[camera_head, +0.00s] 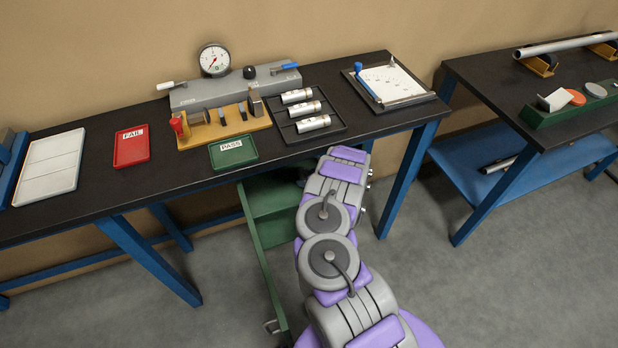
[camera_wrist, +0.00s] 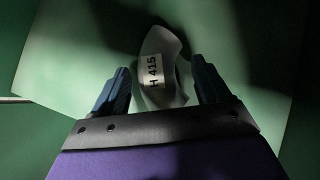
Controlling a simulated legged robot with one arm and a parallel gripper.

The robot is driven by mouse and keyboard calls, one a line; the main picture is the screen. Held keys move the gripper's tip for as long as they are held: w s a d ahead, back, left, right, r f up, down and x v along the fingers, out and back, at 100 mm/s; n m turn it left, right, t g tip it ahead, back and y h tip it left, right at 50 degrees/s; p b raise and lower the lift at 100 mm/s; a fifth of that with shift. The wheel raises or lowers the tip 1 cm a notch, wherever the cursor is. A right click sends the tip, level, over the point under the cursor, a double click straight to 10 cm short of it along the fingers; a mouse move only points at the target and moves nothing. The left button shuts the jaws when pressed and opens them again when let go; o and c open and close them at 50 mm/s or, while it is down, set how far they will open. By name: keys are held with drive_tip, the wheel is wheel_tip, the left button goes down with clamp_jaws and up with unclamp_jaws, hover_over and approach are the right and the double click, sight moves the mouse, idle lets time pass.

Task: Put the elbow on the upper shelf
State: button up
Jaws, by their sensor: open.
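In the wrist view a grey curved elbow (camera_wrist: 160,45) with a white label reading "H 415" lies on a green surface (camera_wrist: 70,50). My gripper (camera_wrist: 163,82) is open, with one dark blue finger on each side of the elbow's lower part. I cannot tell whether the fingers touch it. In the head view my arm reaches down to a green cart (camera_head: 262,240) with shelves, partly under the black bench. My gripper and the elbow are hidden there behind the arm and the bench edge. Which shelf level the elbow lies on is not clear.
The black bench (camera_head: 85,205) overhangs the cart and carries a gauge fixture (camera_head: 225,90), a red FAIL tray (camera_head: 131,146), a green PASS tray (camera_head: 233,151) and a rack of cylinders (camera_head: 335,128). A blue bench leg (camera_head: 405,180) stands right of my arm.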

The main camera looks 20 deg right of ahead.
drive_tip(key=shift+r, duration=0.1)
drive_tip(key=p+v, duration=0.3)
drive_tip(key=v, duration=0.9)
idle(0.4)
